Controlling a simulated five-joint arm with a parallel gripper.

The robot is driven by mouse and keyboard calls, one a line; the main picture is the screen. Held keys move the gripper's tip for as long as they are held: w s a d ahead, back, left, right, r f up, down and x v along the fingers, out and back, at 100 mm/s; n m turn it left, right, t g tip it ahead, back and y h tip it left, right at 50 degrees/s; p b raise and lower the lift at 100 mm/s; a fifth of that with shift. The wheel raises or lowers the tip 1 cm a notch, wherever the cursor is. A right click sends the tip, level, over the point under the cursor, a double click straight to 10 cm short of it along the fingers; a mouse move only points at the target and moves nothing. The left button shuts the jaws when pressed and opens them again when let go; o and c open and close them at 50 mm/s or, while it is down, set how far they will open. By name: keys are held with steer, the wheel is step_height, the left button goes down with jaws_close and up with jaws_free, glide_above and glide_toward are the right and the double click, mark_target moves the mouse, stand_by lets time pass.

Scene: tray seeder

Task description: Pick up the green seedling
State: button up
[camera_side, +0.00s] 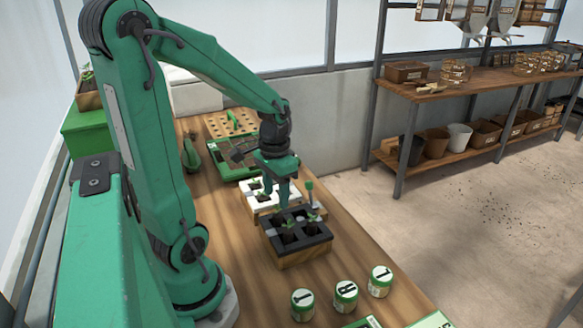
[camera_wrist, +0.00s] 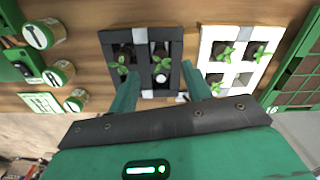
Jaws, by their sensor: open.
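The black tray (camera_side: 304,240) sits on a wooden block and holds small leafy green seedlings. In the wrist view, the black tray (camera_wrist: 107,38) shows one seedling (camera_wrist: 121,66) in a left cell and another seedling (camera_wrist: 161,66) in a right cell. In the side view they show as a left seedling (camera_side: 288,225) and a right seedling (camera_side: 312,218). A white tray (camera_wrist: 206,45) beside it also holds several green seedlings. My gripper (camera_side: 279,206) is open, fingers pointing down close above the trays. In the wrist view its fingers (camera_wrist: 162,92) stand apart over the black tray's near side, with nothing visibly held.
Several green-lidded jars, one of them (camera_side: 346,297), stand near the table's front. A green-topped tool (camera_side: 310,190) stands upright beside the trays. A green tray (camera_side: 218,165) with dark contents and a holed board (camera_side: 203,126) lie farther back. The wooden tabletop between the black tray and jars is clear.

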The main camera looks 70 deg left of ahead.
mark_target(277, 215)
steer(key=shift+f, duration=0.6)
steer(key=shift+f, duration=0.1)
steer(key=shift+f, duration=2.45)
steer(key=shift+c, duration=0.4)
steer(key=c, duration=1)
